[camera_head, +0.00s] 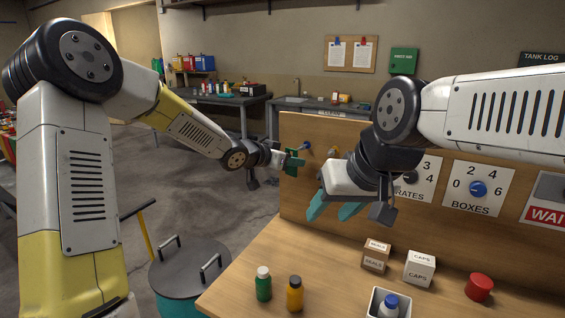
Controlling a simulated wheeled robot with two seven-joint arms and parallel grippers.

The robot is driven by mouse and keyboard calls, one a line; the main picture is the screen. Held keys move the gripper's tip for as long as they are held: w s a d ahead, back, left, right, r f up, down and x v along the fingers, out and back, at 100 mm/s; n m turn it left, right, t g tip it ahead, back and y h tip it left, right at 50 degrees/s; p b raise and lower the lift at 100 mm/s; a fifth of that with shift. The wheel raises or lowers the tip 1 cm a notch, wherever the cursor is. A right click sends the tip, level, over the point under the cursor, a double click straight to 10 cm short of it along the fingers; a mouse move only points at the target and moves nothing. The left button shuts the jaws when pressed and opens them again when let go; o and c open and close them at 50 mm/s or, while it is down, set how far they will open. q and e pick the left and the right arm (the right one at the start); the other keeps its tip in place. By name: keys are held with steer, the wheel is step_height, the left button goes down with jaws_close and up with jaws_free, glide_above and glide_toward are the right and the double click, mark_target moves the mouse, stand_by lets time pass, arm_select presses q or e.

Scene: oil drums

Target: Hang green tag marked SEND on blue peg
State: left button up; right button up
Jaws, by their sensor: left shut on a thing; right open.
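The green tag (292,168) is at the end of my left arm, by the left part of the upright wooden board. My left gripper (284,160) is shut on it; the word on the tag is too small to read. The blue peg (307,146) sticks out of the board just up and right of the tag. I cannot tell whether tag and peg touch. My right gripper (333,211) is open and empty, its teal fingers pointing down in front of the board.
On the bench (335,290) stand a green bottle (263,285), a yellow bottle (295,294), two small boxes, a white tray and a red button (479,287).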

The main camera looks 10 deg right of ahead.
arm_select(q)
steer(key=w+d, duration=0.3)
steer(key=w, duration=0.2)
steer(key=shift+d+f, duration=0.15)
steer(key=shift+f, duration=0.2)
stand_by(0.3)
stand_by(0.6)
steer(key=o, duration=1.4)
